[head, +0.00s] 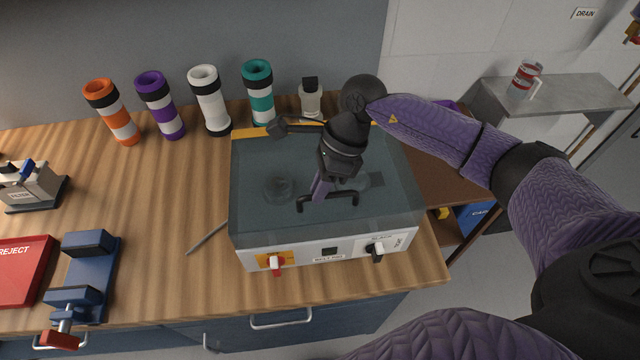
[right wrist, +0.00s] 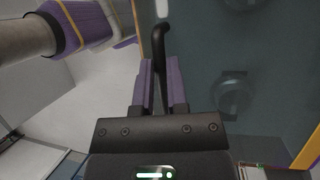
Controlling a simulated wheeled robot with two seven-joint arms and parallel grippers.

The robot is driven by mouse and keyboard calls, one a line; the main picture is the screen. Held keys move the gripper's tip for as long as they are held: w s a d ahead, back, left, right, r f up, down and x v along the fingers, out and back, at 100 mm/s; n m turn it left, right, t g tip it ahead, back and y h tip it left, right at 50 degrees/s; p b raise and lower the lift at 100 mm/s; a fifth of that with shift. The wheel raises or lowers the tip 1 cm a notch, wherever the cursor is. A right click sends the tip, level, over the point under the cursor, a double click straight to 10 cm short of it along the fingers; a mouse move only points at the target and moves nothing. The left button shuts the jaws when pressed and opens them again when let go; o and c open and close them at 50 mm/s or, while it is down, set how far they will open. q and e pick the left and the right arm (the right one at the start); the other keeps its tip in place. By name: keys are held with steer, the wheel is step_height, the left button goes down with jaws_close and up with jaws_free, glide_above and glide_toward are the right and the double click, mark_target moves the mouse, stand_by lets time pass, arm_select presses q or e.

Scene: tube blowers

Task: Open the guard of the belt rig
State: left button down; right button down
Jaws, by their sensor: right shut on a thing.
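The belt rig (head: 330,258) stands on the wooden bench, a white box with a red knob at its left front and a black knob at its right front. Its dark see-through guard (head: 265,190) lies over the top and looks down. A black bar handle (head: 345,194) runs along the guard's front part; it also shows in the right wrist view (right wrist: 160,45). My right gripper (head: 320,190) comes down over the guard and is shut on the handle; its purple fingers show in the right wrist view (right wrist: 158,85). My left gripper is not in view.
Several striped tubes (head: 210,100) stand along the back, with a small bottle (head: 311,100) beside them. A blue vise (head: 84,275) and a red reject tray (head: 22,268) are at the left. A thin rod (head: 207,238) lies left of the rig.

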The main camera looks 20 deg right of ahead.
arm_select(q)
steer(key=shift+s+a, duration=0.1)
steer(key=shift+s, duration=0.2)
arm_select(e)
steer(key=w+d+r, duration=0.2)
steer(key=w+r, duration=0.4)
steer(key=r, duration=0.5)
steer(key=shift+r, duration=0.35)
steer(key=shift+w, duration=0.1)
